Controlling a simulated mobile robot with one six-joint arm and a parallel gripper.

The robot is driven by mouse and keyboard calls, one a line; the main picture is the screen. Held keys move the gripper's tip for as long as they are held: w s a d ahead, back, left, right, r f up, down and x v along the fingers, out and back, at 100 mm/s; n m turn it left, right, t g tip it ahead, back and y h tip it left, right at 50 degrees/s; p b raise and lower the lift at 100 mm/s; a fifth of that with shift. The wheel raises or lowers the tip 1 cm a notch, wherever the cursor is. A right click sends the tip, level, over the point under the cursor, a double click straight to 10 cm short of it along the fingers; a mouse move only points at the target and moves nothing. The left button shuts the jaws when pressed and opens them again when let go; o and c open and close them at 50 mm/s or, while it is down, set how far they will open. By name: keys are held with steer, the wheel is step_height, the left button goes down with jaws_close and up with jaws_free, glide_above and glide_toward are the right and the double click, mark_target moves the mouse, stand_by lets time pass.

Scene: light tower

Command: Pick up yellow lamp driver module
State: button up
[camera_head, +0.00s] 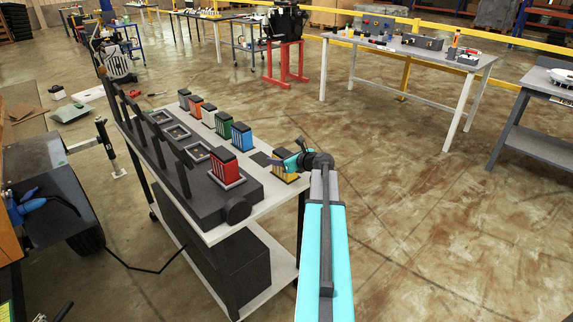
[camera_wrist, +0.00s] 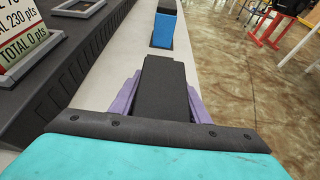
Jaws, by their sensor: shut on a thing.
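The yellow lamp driver module (camera_head: 284,175) is at the near right end of the white table, with its yellow ribbed side showing below my gripper (camera_head: 292,160). In the wrist view, my gripper (camera_wrist: 163,92) has its purple fingers on both sides of the module's black top (camera_wrist: 165,82), shut on it. The module's yellow side is hidden there. It looks upright and at table height; I cannot tell whether it touches the table.
A blue module (camera_head: 241,136) stands just beyond, also in the wrist view (camera_wrist: 163,28), then green (camera_head: 223,127) and several others in a row. A red module (camera_head: 225,167) sits in the black light tower base (camera_head: 190,190) to the left. Open floor lies right.

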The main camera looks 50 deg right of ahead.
mark_target(279, 150)
steer(key=shift+c, duration=0.6)
steer(key=shift+r, duration=0.15)
step_height(279, 150, up, 4)
steer(key=p, duration=0.3)
steer(key=shift+f+p, duration=0.2)
steer(key=shift+p, duration=0.15)
steer(key=s+a+r+p, duration=0.1)
steer(key=s+a+p, duration=0.3)
steer(key=s+a, duration=0.5)
steer(key=shift+s+a+r, duration=0.2)
steer(key=shift+s+a, duration=0.1)
steer(key=shift+s, duration=0.05)
steer(key=shift+s+a+p, duration=0.1)
steer(key=shift+p, duration=0.3)
steer(key=shift+s+a+p, duration=0.25)
steer(key=shift+p, duration=1)
